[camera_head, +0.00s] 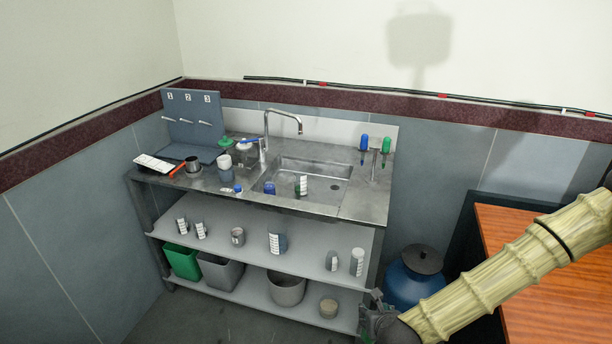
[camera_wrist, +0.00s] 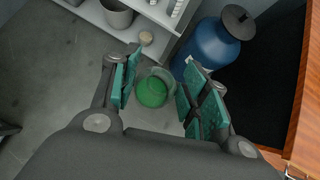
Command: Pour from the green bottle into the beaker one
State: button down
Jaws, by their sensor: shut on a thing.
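My gripper (camera_wrist: 153,92) is shut on a round green-topped or green-filled item with a clear glassy rim, which I take as the green bottle (camera_wrist: 151,92). I see it from above between the teal finger pads. In the head view, my gripper (camera_head: 376,314) is low at the right end of the shelf unit, and the bottle cannot be made out there. Which vessel is beaker one is not clear. A dark cup (camera_head: 193,164) and a pale cup (camera_head: 225,162) stand on the left of the metal counter (camera_head: 345,206). A backboard (camera_head: 192,112) marked 1, 2, 3 stands behind them.
The counter holds a sink (camera_head: 322,186) with a tap (camera_head: 267,125). Labelled containers stand on the shelf (camera_head: 310,258) below. A blue drum (camera_head: 415,280) stands on the floor to the right, beside a wooden-topped table (camera_head: 510,250). Bins (camera_head: 221,272) fill the bottom shelf's left.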

aim_at(301, 182)
jog(key=z, duration=1.6)
jog(key=i, duration=1.3)
jog(key=u, duration=2.2)
